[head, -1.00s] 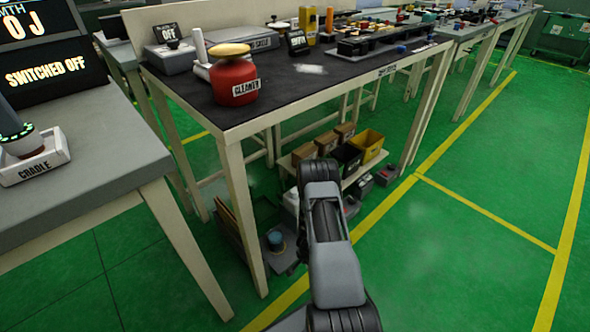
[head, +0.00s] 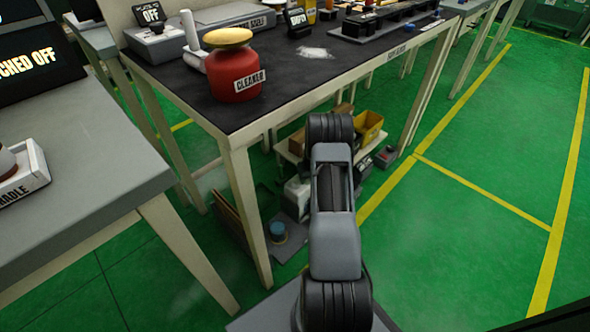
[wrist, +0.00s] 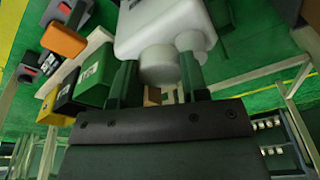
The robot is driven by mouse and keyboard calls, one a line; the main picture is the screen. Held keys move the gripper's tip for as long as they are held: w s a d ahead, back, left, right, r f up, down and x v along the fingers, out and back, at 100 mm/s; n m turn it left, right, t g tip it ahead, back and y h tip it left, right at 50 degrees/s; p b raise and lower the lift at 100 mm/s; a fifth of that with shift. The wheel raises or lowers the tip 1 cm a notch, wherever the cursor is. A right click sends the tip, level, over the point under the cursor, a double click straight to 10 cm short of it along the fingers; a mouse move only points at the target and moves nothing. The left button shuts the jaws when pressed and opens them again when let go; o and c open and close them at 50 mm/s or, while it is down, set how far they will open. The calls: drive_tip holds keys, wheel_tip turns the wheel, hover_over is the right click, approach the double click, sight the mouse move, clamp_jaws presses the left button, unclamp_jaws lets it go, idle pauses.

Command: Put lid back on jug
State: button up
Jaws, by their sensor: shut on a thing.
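In the wrist view my gripper (wrist: 158,72) has its two dark green fingers on either side of a white round lid (wrist: 157,62) and is shut on it. I cannot tell whether lid and jug touch. In the head view a white jug (head: 296,192) stands low under the bench, partly behind my arm. My gripper is hidden there by the arm.
The dark-topped bench (head: 290,85) stands above the low shelf, its front leg (head: 250,220) left of my arm. A red cleaner container (head: 235,75) is on top. A yellow bin (head: 368,128) is on the low shelf. Green floor is free at right.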

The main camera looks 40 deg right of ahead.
sight(295, 180)
drive_tip(key=shift+m, duration=0.5)
drive_tip(key=w+a+r, duration=0.1)
drive_tip(key=w+a+r+b, duration=0.1)
drive_tip(key=w+r, duration=0.1)
drive_tip(key=w+a+r+b, duration=0.1)
drive_tip(key=r, duration=0.1)
drive_tip(key=shift+w, duration=0.2)
drive_tip(key=shift+f+b, duration=2.2)
drive_tip(key=shift+f, duration=0.9)
drive_tip(key=o, duration=1.5)
wheel_tip(295, 180, up, 7)
drive_tip(key=p, duration=0.4)
drive_tip(key=shift+p, duration=0.4)
drive_tip(key=shift+s, duration=0.1)
drive_tip(key=shift+c, duration=0.3)
